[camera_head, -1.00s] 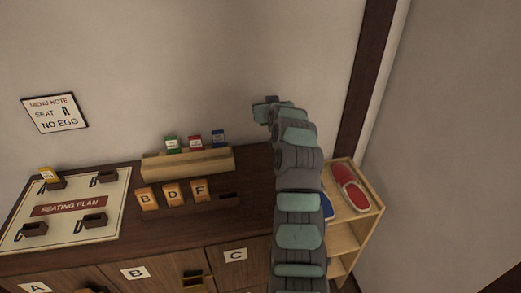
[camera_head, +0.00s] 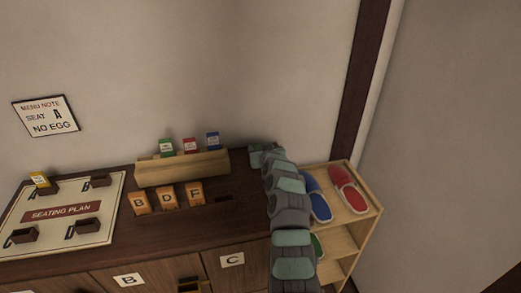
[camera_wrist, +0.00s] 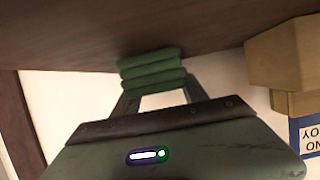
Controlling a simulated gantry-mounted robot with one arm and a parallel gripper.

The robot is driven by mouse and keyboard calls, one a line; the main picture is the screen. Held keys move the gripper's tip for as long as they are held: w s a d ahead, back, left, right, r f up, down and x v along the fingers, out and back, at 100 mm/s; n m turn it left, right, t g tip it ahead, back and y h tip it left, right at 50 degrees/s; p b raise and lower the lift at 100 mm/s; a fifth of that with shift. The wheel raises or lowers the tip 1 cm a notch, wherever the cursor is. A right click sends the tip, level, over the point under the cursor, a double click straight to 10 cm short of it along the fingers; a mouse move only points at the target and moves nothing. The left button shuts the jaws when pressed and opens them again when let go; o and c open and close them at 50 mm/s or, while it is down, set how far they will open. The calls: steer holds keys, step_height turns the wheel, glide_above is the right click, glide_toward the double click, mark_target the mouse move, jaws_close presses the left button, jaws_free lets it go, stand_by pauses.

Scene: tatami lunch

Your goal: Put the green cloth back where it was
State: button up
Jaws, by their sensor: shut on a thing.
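The green cloth (camera_wrist: 152,70) is a folded stack of several layers in the wrist view. My gripper (camera_wrist: 157,88) is shut on its near edge. The cloth is right by a dark brown wooden surface (camera_wrist: 80,35); I cannot tell whether they touch. In the head view the end of my arm is over the back right of the dark cabinet top (camera_head: 238,215), near the wall. The cloth and the fingertips are hidden there.
In the wrist view, tan boxes (camera_wrist: 276,58) and a blue-and-white label (camera_wrist: 310,134) are at the right. In the head view, a wooden holder (camera_head: 182,168) with coloured packs, lettered orange cards (camera_head: 167,197), the seating plan (camera_head: 65,213) and a slipper shelf (camera_head: 362,215) surround the arm.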

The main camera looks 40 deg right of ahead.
steer(key=o, duration=1)
steer(key=shift+f, duration=0.15)
steer(key=o, duration=0.5)
steer(key=shift+c, duration=0.2)
steer(key=shift+r, duration=0.3)
steer(key=shift+s+r, duration=0.2)
steer(key=shift+s, duration=0.15)
steer(key=shift+p+v, duration=0.95)
steer(key=shift+v, duration=4.65)
steer(key=shift+a+f, duration=0.1)
